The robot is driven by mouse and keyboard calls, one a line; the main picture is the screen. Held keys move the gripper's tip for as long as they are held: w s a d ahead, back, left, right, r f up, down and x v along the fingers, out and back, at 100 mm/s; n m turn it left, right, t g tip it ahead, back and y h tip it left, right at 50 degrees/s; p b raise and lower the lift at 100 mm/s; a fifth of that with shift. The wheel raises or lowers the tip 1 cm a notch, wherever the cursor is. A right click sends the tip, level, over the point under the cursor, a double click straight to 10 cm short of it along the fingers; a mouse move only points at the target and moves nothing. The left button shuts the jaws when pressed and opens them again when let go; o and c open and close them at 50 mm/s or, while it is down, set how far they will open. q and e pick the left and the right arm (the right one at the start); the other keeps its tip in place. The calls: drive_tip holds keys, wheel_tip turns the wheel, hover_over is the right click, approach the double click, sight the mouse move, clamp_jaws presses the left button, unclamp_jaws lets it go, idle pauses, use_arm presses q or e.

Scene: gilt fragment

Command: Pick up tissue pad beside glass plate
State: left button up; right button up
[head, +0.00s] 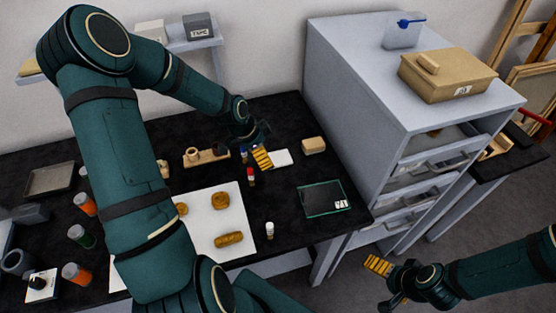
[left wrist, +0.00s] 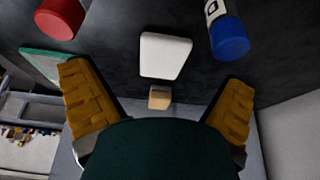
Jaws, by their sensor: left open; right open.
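The white tissue pad (head: 282,158) lies flat on the black bench, behind and to the left of the glass plate (head: 323,198). In the left wrist view the pad (left wrist: 165,55) shows ahead, between the finger lines. My left gripper (head: 262,156) is open and empty, just left of the pad in the head view; one finger shows clearly there. In the left wrist view the left gripper (left wrist: 158,78) has its fingers wide apart. A corner of the glass plate (left wrist: 42,62) shows at left there. My right gripper (head: 378,266) is open and empty, off the bench at lower right.
A tan block (head: 314,145) lies right of the pad. A red-capped vial (head: 251,176) and a blue-capped bottle (left wrist: 228,35) stand near the left gripper. A grey cabinet (head: 350,90) rises at the right. A white sheet (head: 205,205) bears gilt pieces.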

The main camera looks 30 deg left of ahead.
sight(278, 159)
use_arm(q)
drive_tip(key=x, duration=0.5)
drive_tip(key=shift+w+a+f+b, duration=0.1)
drive_tip(key=shift+w+a+b, duration=0.2)
drive_tip(key=shift+b, duration=0.1)
drive_tip(key=c, duration=0.9)
